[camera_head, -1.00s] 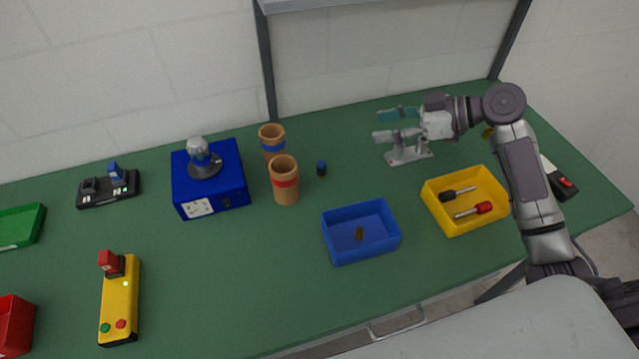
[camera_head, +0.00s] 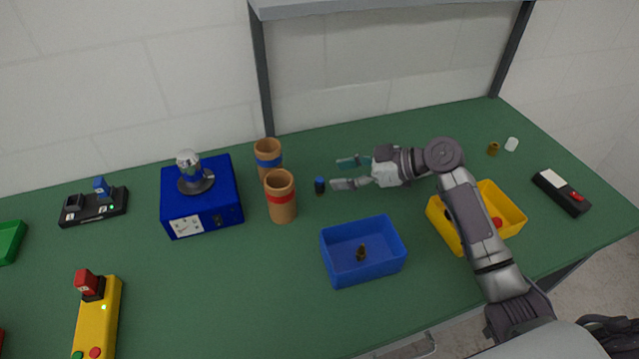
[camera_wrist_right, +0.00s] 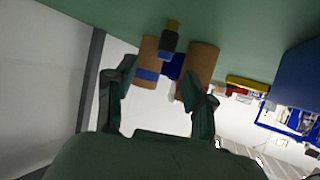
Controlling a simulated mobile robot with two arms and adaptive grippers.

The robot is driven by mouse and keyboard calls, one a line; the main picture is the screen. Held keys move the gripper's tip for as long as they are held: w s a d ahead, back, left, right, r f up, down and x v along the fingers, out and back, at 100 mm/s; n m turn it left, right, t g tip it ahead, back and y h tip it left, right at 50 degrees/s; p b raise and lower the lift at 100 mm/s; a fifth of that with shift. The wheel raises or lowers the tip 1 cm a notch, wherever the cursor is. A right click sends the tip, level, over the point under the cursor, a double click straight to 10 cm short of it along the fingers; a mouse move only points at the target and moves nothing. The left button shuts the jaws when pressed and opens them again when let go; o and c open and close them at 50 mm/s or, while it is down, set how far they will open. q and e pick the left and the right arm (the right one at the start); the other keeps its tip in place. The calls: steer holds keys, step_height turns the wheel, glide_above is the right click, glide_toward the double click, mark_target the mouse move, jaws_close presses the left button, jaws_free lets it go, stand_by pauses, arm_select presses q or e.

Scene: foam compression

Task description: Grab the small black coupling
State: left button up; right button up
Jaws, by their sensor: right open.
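A small black coupling (camera_head: 320,186) with a bluish top stands on the green table, just right of the red-banded brown tube. It also shows in the right wrist view (camera_wrist_right: 168,42), upside down, with a brass-yellow end. My right gripper (camera_head: 346,172) is open and empty. It reaches in from the right, its fingertips pointing left toward the coupling and a short gap away from it. In the right wrist view my open fingers (camera_wrist_right: 158,80) frame the space in front of the coupling, which lies beyond them. My left gripper is not in view.
The red-banded tube (camera_head: 280,201) and blue-banded tube (camera_head: 267,164) stand close left of the coupling. A blue tray (camera_head: 342,270) with small brass pieces is in front. A yellow tray (camera_head: 512,232) is partly behind my forearm. A blue lamp box (camera_head: 203,208) stands farther left.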

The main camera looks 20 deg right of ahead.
mark_target(322, 180)
steer(key=shift+w+a+f+p, duration=0.1)
steer(key=shift+a+p, duration=0.2)
steer(key=shift+a, duration=0.1)
steer(key=p+x, duration=0.1)
steer(key=x, duration=0.2)
steer(key=shift+a+f, duration=0.25)
steer(key=shift+w+a+f, duration=0.2)
steer(key=shift+a+f, duration=0.05)
steer(key=shift+c, duration=0.2)
jaws_close()
